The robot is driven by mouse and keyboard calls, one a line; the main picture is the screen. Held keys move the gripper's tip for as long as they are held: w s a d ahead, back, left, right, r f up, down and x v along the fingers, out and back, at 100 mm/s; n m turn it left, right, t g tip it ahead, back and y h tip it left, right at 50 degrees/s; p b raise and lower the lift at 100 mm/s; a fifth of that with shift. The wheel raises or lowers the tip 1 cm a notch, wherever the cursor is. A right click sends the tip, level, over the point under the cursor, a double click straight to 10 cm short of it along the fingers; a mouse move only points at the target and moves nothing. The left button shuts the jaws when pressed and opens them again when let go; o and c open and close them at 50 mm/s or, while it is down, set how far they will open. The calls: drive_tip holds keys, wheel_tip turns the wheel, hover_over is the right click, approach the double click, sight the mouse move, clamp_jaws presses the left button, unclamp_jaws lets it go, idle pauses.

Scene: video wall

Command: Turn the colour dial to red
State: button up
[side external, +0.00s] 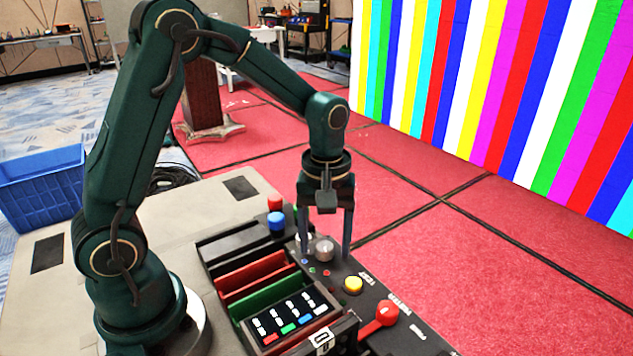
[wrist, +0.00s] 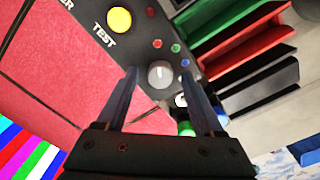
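The colour dial (wrist: 161,75) is a round grey knob on the black console, between my fingertips in the wrist view. It also shows in the side view (side external: 324,251). Small red (wrist: 158,43), green (wrist: 176,48) and blue (wrist: 185,62) dots lie beside it on the panel. A pale mark shows on the knob's top, but I cannot tell clearly which dot it faces. My gripper (wrist: 159,71) points down over the console, fingers apart on either side of the dial; it also shows in the side view (side external: 325,247). I cannot see either finger touching the knob.
A yellow TEST button (side external: 353,285) and a red-knobbed lever (side external: 386,312) stand nearer on the console. Blue (side external: 277,221) and red (side external: 274,202) caps stand behind. Red (side external: 255,275) and green (side external: 266,296) slats lie left of the dial. The video wall (side external: 500,80) is beyond.

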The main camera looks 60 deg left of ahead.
sight(325, 245)
drive_tip(key=shift+r, duration=2.55)
drive_tip(key=s+d+r+m+t, duration=0.1)
drive_tip(key=s+r+m+t, duration=0.4)
drive_tip(key=s+m, duration=0.4)
drive_tip(key=s, duration=0.2)
drive_tip(key=shift+s+d+r+m+t, duration=0.2)
drive_tip(key=shift+s+d+m+t, duration=0.1)
drive_tip(key=shift+s+d+m, duration=0.1)
